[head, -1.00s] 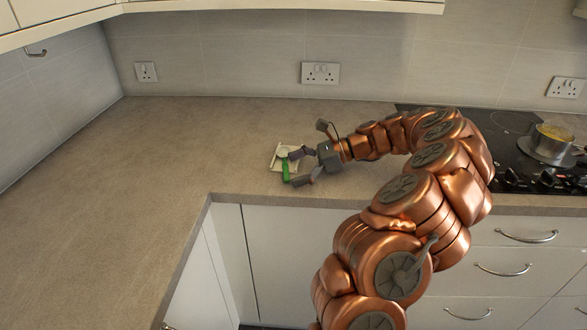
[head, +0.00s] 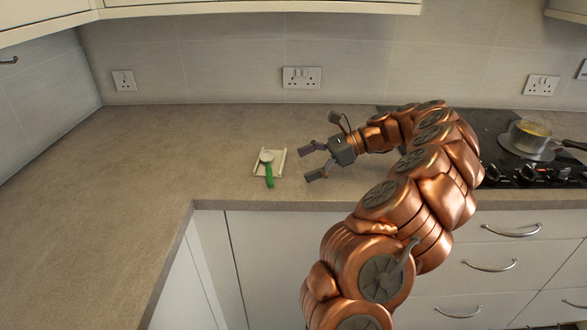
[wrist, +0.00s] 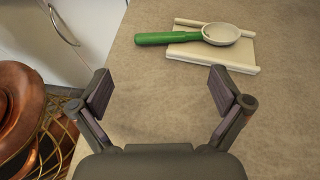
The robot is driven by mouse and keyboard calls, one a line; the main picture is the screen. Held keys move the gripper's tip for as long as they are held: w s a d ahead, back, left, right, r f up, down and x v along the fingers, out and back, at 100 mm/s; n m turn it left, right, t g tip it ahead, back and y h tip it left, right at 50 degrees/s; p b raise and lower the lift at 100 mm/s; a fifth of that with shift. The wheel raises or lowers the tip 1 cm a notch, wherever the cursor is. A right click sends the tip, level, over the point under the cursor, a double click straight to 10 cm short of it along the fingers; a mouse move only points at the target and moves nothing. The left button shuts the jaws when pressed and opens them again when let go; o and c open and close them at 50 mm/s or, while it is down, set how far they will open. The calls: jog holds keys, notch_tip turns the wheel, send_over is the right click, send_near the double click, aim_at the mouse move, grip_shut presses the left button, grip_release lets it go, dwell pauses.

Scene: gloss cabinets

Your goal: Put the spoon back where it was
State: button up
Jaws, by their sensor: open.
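The spoon (head: 268,166) has a green handle and a pale round bowl. In the head view its bowl lies on a small cream rest (head: 257,170) with raised side rails, and its handle points toward the counter's front edge. In the wrist view the spoon (wrist: 190,36) lies across the rest (wrist: 214,58), bowl on it and handle reaching past its left side. My gripper (head: 313,160) is open and empty, to the right of the rest and apart from it. In the wrist view my gripper (wrist: 160,92) shows its two fingers spread over bare counter.
The beige counter (head: 150,150) is clear on the left and around the rest. A pot (head: 529,138) with yellow contents stands on the black hob (head: 497,128) at the right. White drawers are below the front edge, and wall cabinets hang above.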

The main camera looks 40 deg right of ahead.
jog(key=shift+s+d+r, duration=0.1)
jog(key=shift+s+d, duration=0.05)
jog(key=shift+d, duration=0.05)
